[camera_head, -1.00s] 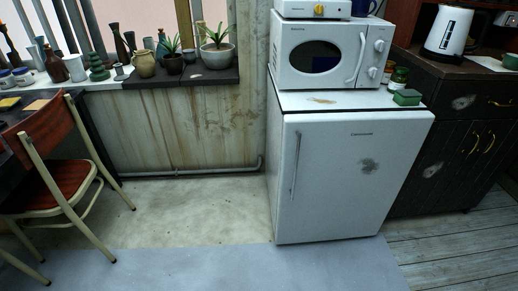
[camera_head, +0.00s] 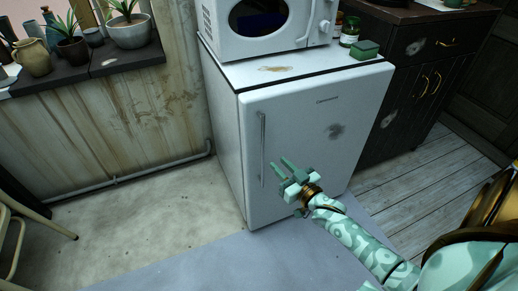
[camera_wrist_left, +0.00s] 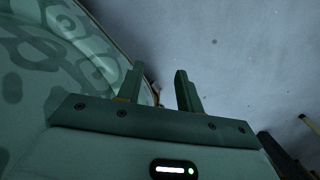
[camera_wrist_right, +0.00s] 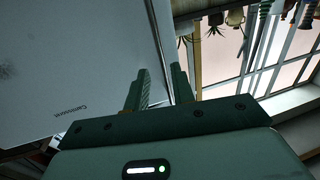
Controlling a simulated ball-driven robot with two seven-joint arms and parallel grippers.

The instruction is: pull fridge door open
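The white fridge (camera_head: 300,130) stands with its door closed. Its vertical handle (camera_head: 262,150) is on the door's left side. My right gripper (camera_head: 281,167) is in front of the door, just right of the handle's lower part in the head view. Its fingers are apart with nothing between them; I cannot tell how far from the door they are. In the right wrist view, the fridge (camera_wrist_right: 70,60) fills the left side, and the open fingers (camera_wrist_right: 158,88) show near its edge. My left gripper (camera_wrist_left: 160,85) is open and empty in the left wrist view, above a grey floor.
A microwave (camera_head: 265,30) and a green sponge (camera_head: 366,49) sit on the fridge. A dark cabinet (camera_head: 410,80) stands to the right. Potted plants (camera_head: 125,25) stand on a ledge at left. A chair (camera_head: 15,240) is at the left edge. The floor before the fridge is clear.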

